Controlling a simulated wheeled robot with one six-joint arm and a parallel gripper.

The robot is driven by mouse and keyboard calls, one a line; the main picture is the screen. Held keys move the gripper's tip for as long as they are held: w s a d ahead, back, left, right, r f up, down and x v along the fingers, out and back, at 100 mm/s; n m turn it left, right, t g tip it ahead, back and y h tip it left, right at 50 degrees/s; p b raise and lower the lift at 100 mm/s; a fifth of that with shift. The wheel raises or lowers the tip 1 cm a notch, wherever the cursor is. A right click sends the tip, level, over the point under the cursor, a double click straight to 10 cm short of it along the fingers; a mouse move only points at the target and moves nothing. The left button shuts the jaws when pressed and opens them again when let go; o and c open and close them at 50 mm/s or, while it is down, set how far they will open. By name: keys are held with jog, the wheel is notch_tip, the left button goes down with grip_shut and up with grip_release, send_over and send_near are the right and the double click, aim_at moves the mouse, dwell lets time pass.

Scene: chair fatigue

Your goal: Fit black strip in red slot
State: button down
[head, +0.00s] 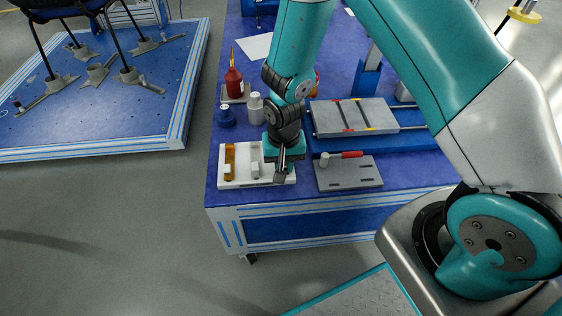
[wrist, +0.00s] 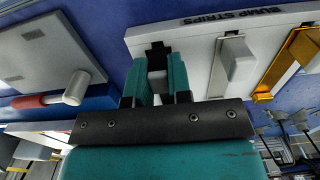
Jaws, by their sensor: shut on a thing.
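My gripper (head: 282,165) is over the right end of a white tray (head: 240,183). In the wrist view its teal fingers (wrist: 157,80) are shut on the black strip (wrist: 158,48), which is at the tray; whether it still touches the tray I cannot tell. The fingers hide most of the strip. In the head view a grey board (head: 352,117) with dark slots lies right of the gripper. Its slots have small red and yellow end marks; the red slot mark (head: 347,130) is at the near edge.
The tray, lettered for bump strips, also holds a grey strip (wrist: 233,62) and a yellow strip (wrist: 290,62). A red-handled mallet (head: 347,155) lies on a grey plate (head: 348,176) right of the gripper. Bottles (head: 255,108) stand behind the tray.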

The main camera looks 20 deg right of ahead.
jog(key=shift+r+p, duration=0.85)
jog(key=shift+r, duration=0.2)
jog(key=shift+r+p, duration=1.9)
jog(key=shift+r, duration=0.05)
